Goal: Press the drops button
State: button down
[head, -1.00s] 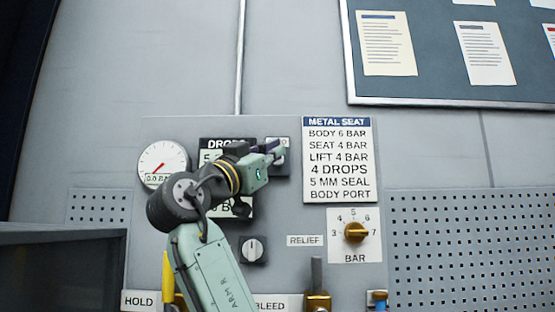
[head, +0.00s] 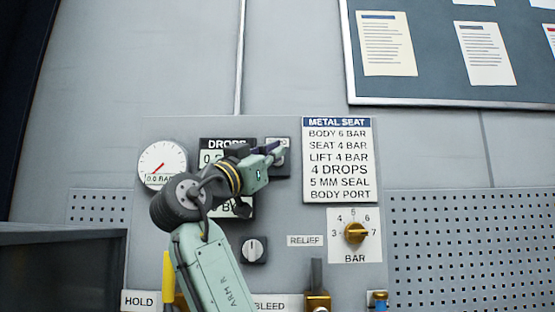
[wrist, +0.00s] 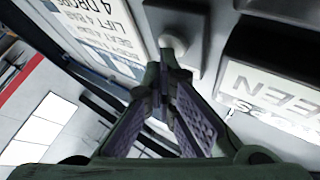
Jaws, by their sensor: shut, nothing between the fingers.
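The DROPS display (head: 226,144) is on the grey panel, its window partly hidden behind my arm; the visible part of its reading starts with 0. Right of it is a dark square button plate (head: 284,168), partly covered by my gripper (head: 277,149). In the wrist view the plate (wrist: 197,22) carries a pale round button (wrist: 174,46). My gripper (wrist: 160,80) is shut and empty, its tips right at the button in that view. I cannot tell whether they touch it.
A pressure gauge (head: 162,165) is left of the display. A METAL SEAT sign (head: 338,160) and a brass BAR knob (head: 355,232) are to the right. A small knob (head: 253,250) and brass valve fittings (head: 318,300) are below.

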dwell(0.4)
jog(key=shift+s+b, duration=0.5)
jog(key=shift+s, duration=0.4)
jog(key=shift+s+b, duration=1.05)
jog(key=shift+s, duration=1.5)
jog(key=shift+f, duration=0.1)
